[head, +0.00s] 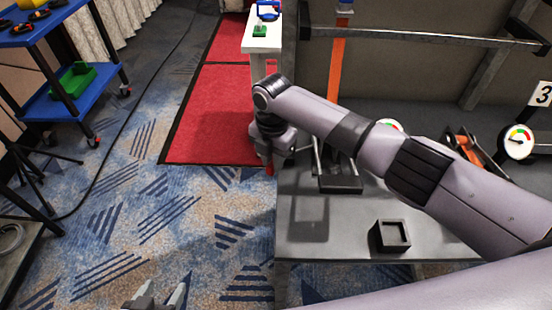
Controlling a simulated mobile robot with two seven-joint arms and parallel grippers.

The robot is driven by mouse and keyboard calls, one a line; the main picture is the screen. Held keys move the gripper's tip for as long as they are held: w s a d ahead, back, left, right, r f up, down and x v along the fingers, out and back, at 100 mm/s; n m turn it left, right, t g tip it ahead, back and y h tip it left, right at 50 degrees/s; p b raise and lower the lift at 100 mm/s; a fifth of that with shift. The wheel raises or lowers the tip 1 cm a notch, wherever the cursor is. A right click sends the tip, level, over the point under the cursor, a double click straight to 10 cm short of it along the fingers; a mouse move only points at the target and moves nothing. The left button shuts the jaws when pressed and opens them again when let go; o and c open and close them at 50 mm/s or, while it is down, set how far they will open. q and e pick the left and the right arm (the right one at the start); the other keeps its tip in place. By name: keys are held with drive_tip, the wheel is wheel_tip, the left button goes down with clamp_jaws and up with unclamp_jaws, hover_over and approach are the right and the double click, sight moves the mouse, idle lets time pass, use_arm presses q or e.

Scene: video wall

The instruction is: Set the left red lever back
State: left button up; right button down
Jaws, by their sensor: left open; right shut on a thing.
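My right gripper (268,158) points down at the left edge of the grey table, below the bent wrist of my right arm. It is shut on a small red piece (269,170), which looks like part of the red lever. Most of that lever is hidden by the gripper, so its tilt cannot be told. My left gripper (157,296) is at the bottom edge of the view, open and empty above the carpet, well away from the table.
The grey table (310,240) carries a black square holder (391,236) and a black base with metal rods (340,184). A gauge (517,142) stands at the right. A white pedestal (260,44) stands behind. My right arm crosses above the table.

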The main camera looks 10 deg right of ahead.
drive_tip(key=shift+w+r, duration=0.1)
idle(0.3)
drive_tip(key=c, duration=1.2)
unclamp_jaws()
drive_tip(key=shift+c, duration=0.2)
wheel_tip(320, 180, up, 7)
drive_tip(key=shift+r, duration=0.1)
